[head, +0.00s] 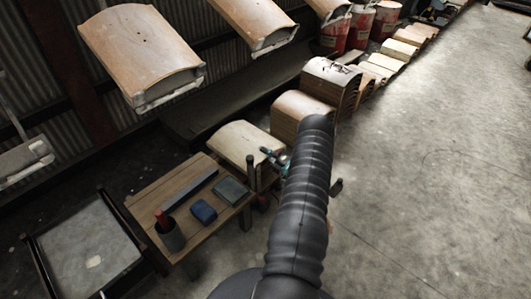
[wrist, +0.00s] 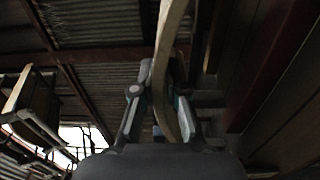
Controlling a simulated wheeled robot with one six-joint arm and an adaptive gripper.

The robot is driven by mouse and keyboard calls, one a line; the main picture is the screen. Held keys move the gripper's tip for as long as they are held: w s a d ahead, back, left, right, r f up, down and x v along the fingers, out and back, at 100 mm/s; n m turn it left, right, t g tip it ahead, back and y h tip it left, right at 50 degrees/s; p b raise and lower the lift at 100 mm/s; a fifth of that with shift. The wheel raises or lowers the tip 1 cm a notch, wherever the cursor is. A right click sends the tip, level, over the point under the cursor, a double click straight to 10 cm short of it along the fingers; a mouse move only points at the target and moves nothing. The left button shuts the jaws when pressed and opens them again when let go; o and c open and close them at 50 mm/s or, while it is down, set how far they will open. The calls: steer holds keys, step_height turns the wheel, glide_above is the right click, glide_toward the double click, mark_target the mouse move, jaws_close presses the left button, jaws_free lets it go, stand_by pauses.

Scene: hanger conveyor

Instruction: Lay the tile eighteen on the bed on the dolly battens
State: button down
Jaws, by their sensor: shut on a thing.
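A cream curved tile (head: 240,143) is beyond the far end of the wooden bench in the head view. My gripper (head: 276,158) is at its right edge, partly hidden behind my dark arm. In the wrist view my gripper (wrist: 164,88) is shut on this tile, which shows edge-on as a thin pale curved strip (wrist: 172,35) between the fingers. I cannot tell whether the tile touches anything below it. Its number is not readable. The dolly battens cannot be made out; my arm and the tile hide part of that area.
Brown tile stacks (head: 333,77) and paler stacks (head: 400,48) run away to the back right. Tiles hang overhead on hangers (head: 142,52). The bench (head: 150,190) holds a blue block (head: 203,212), a grey-green block (head: 231,190) and a cup (head: 170,236). The floor at right (head: 440,190) is clear.

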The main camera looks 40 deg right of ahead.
steer(key=shift+d+f+b, duration=0.15)
steer(key=shift+f+b, duration=1.55)
steer(key=shift+f, duration=0.65)
steer(key=c, duration=1.1)
jaws_free()
steer(key=shift+c, duration=0.2)
steer(key=shift+s+f, duration=0.1)
steer(key=shift+f, duration=0.2)
steer(key=s, duration=1.1)
steer(key=shift+s+d, duration=0.4)
steer(key=shift+d, duration=0.05)
